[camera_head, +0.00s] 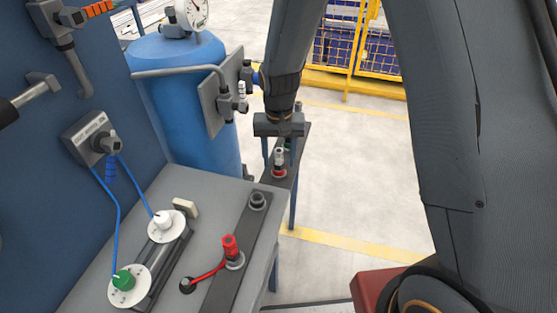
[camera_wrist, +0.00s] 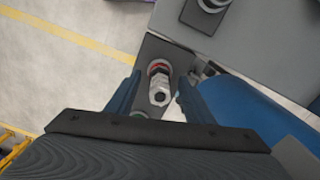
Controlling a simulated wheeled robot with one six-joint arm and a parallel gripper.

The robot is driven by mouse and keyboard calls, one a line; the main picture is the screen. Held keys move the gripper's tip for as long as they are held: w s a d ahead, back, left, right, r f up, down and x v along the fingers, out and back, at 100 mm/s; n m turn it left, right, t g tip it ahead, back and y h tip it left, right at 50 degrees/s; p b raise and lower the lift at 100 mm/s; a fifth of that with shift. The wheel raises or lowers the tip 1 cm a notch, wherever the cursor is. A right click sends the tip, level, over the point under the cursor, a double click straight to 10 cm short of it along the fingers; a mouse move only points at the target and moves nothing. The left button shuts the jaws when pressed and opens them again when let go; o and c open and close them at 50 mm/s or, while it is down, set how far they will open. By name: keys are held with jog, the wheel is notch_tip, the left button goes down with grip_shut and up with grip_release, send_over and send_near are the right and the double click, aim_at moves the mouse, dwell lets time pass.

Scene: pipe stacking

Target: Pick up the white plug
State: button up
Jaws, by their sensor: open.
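A white plug (camera_head: 279,156) with a red ring at its base stands upright on a narrow dark stand (camera_head: 283,181) beyond the table. In the wrist view the white plug (camera_wrist: 158,92) is seen from above, between the two blue fingers. My gripper (camera_head: 277,160) points down over the stand, open, with one finger on each side of the plug. In the wrist view my gripper (camera_wrist: 158,80) shows a gap between each finger and the plug. I cannot tell how far down the fingertips reach along it.
A grey table (camera_head: 210,192) holds a red plug (camera_head: 231,246), a dark socket (camera_head: 257,200), and discs with a white knob (camera_head: 163,219) and a green knob (camera_head: 124,280). A blue tank (camera_head: 175,90) with a grey panel (camera_head: 224,95) stands left of my gripper.

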grip_shut()
jog(key=shift+r, duration=0.15)
notch_tip(320, 180, up, 10)
jog(key=shift+f+b, duration=0.1)
jog(key=shift+b, duration=0.95)
notch_tip(320, 180, up, 8)
jog(key=p, duration=0.6)
jog(key=shift+p, duration=0.35)
